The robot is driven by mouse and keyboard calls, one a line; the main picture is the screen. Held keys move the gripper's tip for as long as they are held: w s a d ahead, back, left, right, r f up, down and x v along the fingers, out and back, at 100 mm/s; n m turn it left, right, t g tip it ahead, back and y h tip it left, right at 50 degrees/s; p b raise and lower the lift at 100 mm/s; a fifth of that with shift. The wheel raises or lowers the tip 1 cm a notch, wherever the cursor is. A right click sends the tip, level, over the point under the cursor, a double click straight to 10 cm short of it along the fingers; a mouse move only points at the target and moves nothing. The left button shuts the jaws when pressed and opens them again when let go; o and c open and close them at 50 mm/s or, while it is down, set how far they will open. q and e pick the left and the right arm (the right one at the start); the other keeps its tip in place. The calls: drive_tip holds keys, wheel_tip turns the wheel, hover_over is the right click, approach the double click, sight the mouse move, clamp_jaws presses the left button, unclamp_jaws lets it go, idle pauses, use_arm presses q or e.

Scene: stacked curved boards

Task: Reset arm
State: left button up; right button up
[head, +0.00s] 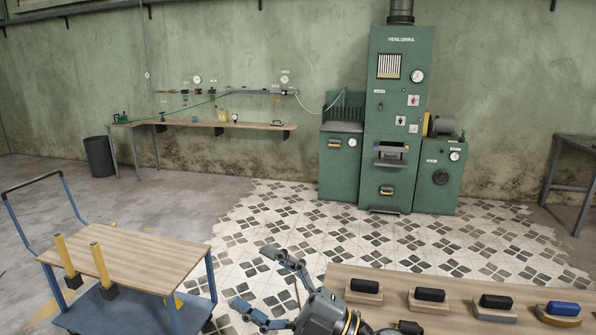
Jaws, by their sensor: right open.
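My right gripper (251,277) is at the bottom centre of the head view, its two blue-grey fingers spread wide apart. Nothing is between the fingers; tiled floor shows behind them. It is just left of the wooden table (480,281), apart from the cart (135,257) further left. My left gripper is not in view. No stack of curved boards can be made out.
Several rollers on wooden blocks, such as a black one (430,295) and a blue one (563,309), stand on the table. The cart has two yellow posts (101,263). A green machine (392,130) stands at the wall. Patterned floor (320,225) between is clear.

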drive_tip(key=w+d+f+m+t+h, duration=0.2)
drive_tip(key=d+m+t+h, duration=0.4)
drive_tip(key=m, duration=0.2)
drive_tip(key=w+d+f+m+t+h, duration=0.2)
drive_tip(key=w+d+m+t+h, duration=0.1)
drive_tip(key=d+m+t+h, duration=0.5)
drive_tip(key=s+d+f+m+g+h, duration=0.4)
drive_tip(key=d+f+m, duration=0.1)
drive_tip(key=f, duration=0.4)
drive_tip(key=s+d+f+m+g+h, duration=0.35)
drive_tip(key=d+f, duration=0.25)
drive_tip(key=f, duration=0.4)
drive_tip(key=s+d+f+g, duration=0.1)
drive_tip(key=s+f+g, duration=0.45)
drive_tip(key=s, duration=0.45)
drive_tip(key=s+d+f+g, duration=0.1)
drive_tip(key=s+f+g, duration=0.5)
drive_tip(key=s, duration=0.5)
wheel_tip(320, 180, down, 26)
drive_tip(key=s+d+f+g, duration=0.1)
drive_tip(key=s+d+f, duration=0.1)
drive_tip(key=s+f, duration=1.4)
drive_tip(key=shift+s+d+f+g, duration=0.3)
drive_tip(key=shift+s+f+g, duration=0.1)
drive_tip(key=shift+s, duration=0.55)
